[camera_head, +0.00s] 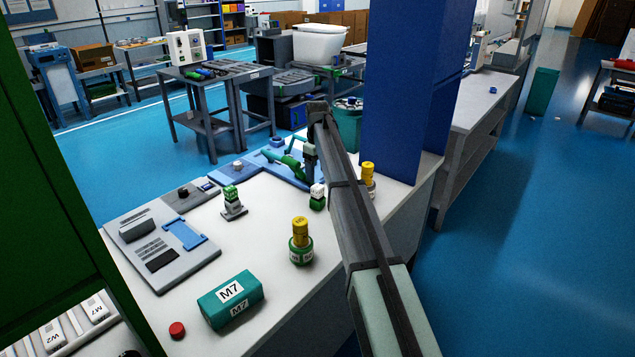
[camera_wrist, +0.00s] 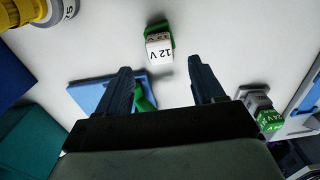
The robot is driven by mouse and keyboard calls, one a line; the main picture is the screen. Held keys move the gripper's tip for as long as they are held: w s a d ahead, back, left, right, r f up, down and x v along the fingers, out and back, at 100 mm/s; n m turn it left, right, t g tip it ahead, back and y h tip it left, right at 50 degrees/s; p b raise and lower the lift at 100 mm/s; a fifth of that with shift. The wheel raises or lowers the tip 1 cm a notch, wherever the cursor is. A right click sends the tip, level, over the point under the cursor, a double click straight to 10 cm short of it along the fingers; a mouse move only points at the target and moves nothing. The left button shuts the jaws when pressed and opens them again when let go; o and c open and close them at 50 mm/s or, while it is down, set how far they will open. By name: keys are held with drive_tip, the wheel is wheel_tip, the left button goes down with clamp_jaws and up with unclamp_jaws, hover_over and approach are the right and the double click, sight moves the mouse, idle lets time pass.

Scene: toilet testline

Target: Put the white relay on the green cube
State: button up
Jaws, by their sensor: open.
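The white relay (camera_head: 318,189), marked 12 V, sits on top of the green cube (camera_head: 317,204) on the white bench. In the wrist view the relay (camera_wrist: 159,50) covers most of the cube (camera_wrist: 152,28), whose green edges show around it; it looks slightly off-centre there. My gripper (camera_wrist: 160,68) is open and empty, its two fingers apart, with the relay beyond and between the fingertips. I cannot tell the exact gap.
A green relay (camera_head: 231,193) marked 24 V stands on a grey socket to the left. Yellow-topped cylinders (camera_head: 301,245) (camera_head: 368,175) stand nearby. A blue plate with a green part (camera_head: 285,163) lies behind. A teal M7 box (camera_head: 230,300) is in front; a blue column (camera_head: 405,95) rises right.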

sight(318, 186)
drive_tip(key=shift+r, duration=2.35)
